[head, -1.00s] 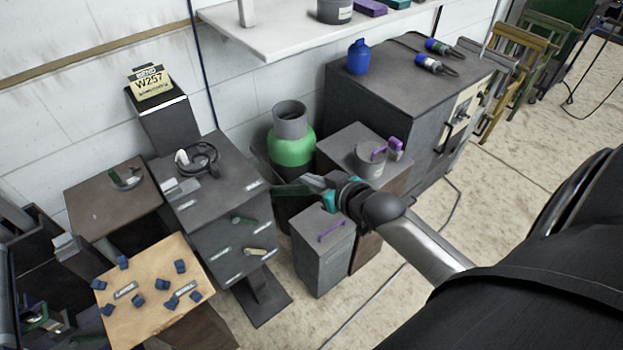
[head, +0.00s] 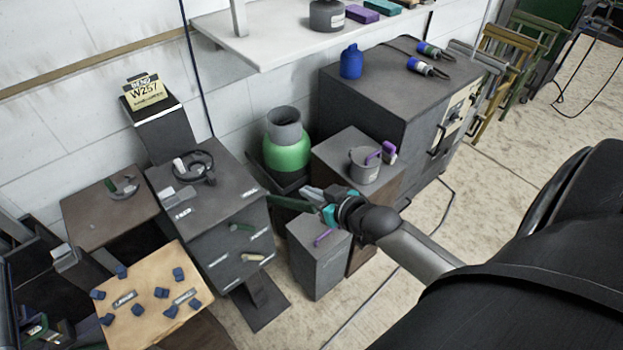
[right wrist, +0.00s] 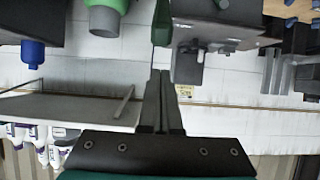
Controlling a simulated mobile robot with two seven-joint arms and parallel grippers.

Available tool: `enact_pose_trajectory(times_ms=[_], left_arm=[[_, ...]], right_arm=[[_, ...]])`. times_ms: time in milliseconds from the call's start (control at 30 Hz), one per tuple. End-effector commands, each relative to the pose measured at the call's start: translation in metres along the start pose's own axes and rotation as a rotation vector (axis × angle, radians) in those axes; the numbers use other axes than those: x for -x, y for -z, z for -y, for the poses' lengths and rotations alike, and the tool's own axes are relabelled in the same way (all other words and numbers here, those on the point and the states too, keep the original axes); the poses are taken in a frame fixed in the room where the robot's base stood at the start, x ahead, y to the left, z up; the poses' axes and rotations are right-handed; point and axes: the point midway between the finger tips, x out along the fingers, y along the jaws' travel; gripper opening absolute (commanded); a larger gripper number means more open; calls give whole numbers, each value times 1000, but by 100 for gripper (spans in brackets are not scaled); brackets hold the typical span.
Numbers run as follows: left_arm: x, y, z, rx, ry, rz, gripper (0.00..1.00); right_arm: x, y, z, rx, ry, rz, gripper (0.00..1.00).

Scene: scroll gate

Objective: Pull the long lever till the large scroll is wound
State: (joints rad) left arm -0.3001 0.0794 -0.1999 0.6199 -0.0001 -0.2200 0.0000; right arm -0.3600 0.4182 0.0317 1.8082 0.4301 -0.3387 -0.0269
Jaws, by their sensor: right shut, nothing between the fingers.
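A long green lever (head: 288,204) sticks out to the right from the dark grey cabinet (head: 215,205). My right gripper (head: 308,192) is beside the lever's outer end, its fingers shut and empty. Whether they touch the lever cannot be told. In the right wrist view the closed fingers (right wrist: 163,105) point at a green bar (right wrist: 162,24), which looks like this lever. The cabinet front also has a short green handle (head: 241,227) and a beige handle (head: 254,257), with white labels. I cannot make out a large scroll. My left gripper is not in view.
A wooden board (head: 150,322) with several blue blocks stands at front left. A grey box (head: 318,262) with a purple handle stands just below my right gripper.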

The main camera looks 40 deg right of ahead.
Motion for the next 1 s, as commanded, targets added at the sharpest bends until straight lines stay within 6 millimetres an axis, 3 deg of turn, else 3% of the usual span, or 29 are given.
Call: enact_pose_trajectory(times_ms=[133,200,600,800,1000], left_arm=[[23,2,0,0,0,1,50],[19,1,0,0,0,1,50],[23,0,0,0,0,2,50],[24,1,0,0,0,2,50],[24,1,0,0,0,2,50]], right_arm=[[2,26,-1,1,-2,-8,0],[14,18,-1,2,-1,-3,0],[75,14,-1,3,-2,-6,0],[94,13,-1,2,-2,-7,0],[99,13,-1,2,-2,-8,0]])
